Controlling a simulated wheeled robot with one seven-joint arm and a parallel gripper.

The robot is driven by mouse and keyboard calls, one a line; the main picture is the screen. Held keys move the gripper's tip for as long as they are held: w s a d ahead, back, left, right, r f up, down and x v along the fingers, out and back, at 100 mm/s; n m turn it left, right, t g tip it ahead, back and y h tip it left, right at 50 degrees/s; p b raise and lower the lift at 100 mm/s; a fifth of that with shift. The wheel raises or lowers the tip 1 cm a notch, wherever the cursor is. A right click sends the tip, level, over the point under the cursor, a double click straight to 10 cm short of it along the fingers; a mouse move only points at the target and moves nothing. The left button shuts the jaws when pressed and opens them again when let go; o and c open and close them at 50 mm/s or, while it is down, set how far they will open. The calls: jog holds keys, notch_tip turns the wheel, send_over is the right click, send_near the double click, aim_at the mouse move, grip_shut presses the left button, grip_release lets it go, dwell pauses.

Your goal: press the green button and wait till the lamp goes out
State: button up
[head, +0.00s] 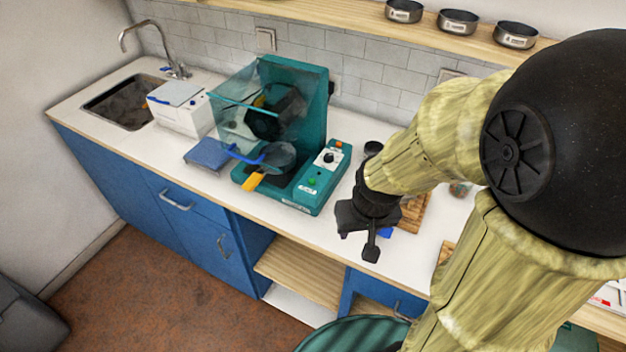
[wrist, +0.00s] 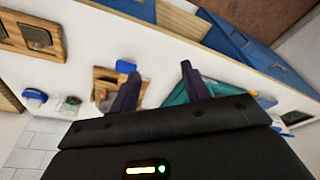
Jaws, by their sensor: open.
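A teal press-like machine (head: 318,199) with a clear raised cover (head: 232,100) stands on the white counter. Its sloped front panel carries a green button (head: 312,181), a dark round knob (head: 328,157) and a small orange-red spot (head: 339,144), perhaps the lamp; I cannot tell whether it is lit. My gripper (head: 358,244) is open and empty, to the right of the machine and apart from the button. In the wrist view, teal parts of the machine (wrist: 222,88) show beside and behind the right finger; the button is not visible there.
A blue-handled pan (head: 278,156) lies at the machine. A wooden board (head: 414,212) and a small blue item (head: 386,232) are close to my gripper. A white box (head: 180,108) and a sink (head: 122,103) are at the left. A shelf (head: 350,28) with metal bowls is above.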

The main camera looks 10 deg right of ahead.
grip_shut()
dwell(1.6)
